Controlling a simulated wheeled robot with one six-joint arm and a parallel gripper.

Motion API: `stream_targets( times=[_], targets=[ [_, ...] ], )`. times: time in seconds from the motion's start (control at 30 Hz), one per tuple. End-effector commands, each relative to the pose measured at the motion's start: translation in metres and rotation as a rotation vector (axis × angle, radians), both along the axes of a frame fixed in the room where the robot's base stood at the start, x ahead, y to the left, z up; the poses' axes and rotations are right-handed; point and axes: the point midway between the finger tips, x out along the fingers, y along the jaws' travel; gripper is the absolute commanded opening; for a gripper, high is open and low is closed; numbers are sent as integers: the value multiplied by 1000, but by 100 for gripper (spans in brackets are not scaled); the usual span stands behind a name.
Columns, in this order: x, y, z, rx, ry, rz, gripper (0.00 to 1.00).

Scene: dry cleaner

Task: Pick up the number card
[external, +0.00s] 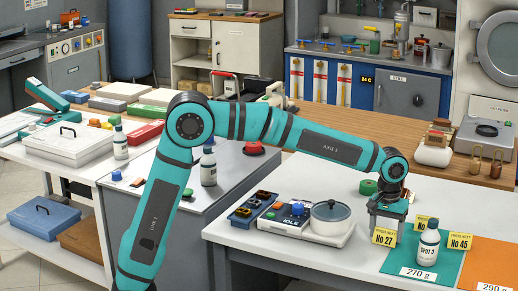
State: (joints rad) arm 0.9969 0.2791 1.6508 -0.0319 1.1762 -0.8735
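Several yellow number cards stand on the white table at right. The card reading No 27 (384,237) is at the left edge of the green mat. The card reading No 45 (460,241) is at the right, beside the white bottle labelled SPOT 3 (428,246). My gripper (387,222) points down just behind the No 27 card, low over the table. Its fingertips are mostly hidden by the card, so I cannot tell whether it is open or touches a card.
The green mat (405,262) marked 270 g and an orange mat (492,262) marked 290 g lie at the front right. A scale with a lidded pot (331,215) stands left of my gripper. A green round object (368,187) sits close behind.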

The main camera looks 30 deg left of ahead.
Motion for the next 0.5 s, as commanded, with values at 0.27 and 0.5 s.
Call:
stream_targets(
  times=[0.27, 0.5],
  targets=[
    [0, 0, 0, 0, 0, 0, 46],
    [0, 0, 8, -2, -2, 0, 46]
  ],
)
